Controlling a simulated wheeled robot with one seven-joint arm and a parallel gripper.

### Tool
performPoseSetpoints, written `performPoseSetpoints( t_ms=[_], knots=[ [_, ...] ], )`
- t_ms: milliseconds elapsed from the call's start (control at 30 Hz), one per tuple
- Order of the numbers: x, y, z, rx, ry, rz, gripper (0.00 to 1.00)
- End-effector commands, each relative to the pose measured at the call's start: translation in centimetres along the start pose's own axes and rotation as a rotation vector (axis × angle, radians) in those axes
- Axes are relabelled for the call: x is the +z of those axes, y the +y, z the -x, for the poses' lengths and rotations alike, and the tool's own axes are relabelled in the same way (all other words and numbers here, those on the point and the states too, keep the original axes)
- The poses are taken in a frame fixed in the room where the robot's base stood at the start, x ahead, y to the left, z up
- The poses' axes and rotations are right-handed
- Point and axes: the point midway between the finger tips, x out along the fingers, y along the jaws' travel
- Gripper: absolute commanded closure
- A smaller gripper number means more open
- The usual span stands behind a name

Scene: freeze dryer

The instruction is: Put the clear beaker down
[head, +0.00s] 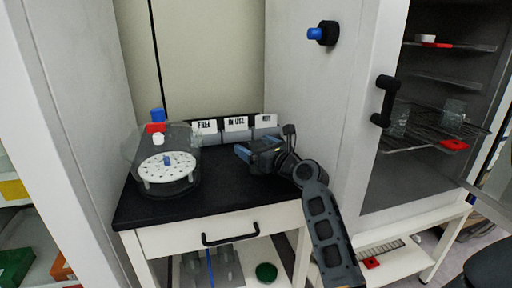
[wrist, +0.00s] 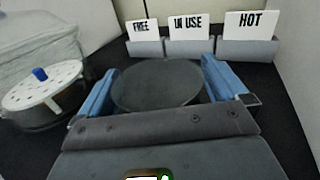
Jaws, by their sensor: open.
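My gripper (head: 246,155) is low over the right part of the black worktop, in front of the label cards. In the wrist view its two blue fingers (wrist: 160,82) are spread apart. A dark grey round shape (wrist: 155,88) lies between them; I cannot tell whether it is a beaker's mouth or a flat disc. No clear beaker shows plainly at my gripper in the head view. Two clear beakers stand on a rack in the open cabinet, one on the left (head: 398,122) and one on the right (head: 453,111).
Cards reading FREE (wrist: 141,26), IN USE (wrist: 189,26) and HOT (wrist: 243,24) stand in grey holders along the back. A clear vessel with a white perforated plate (head: 167,167) stands at the worktop's left. The cabinet wall is close on the right.

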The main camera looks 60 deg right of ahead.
Motion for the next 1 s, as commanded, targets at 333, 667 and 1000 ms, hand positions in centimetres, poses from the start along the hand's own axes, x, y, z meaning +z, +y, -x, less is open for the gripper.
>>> performPoseSetpoints(
  t_ms=[333, 667, 1000],
  knots=[
    [0.2, 0.0, 5.1, -0.002, 0.001, -0.002, 0.01],
    [0.1, 0.0, 10.8, -0.001, 0.001, -0.001, 0.01],
    [0.2, 0.0, 12.0, 0.000, -0.001, 0.001, 0.01]
  ],
)
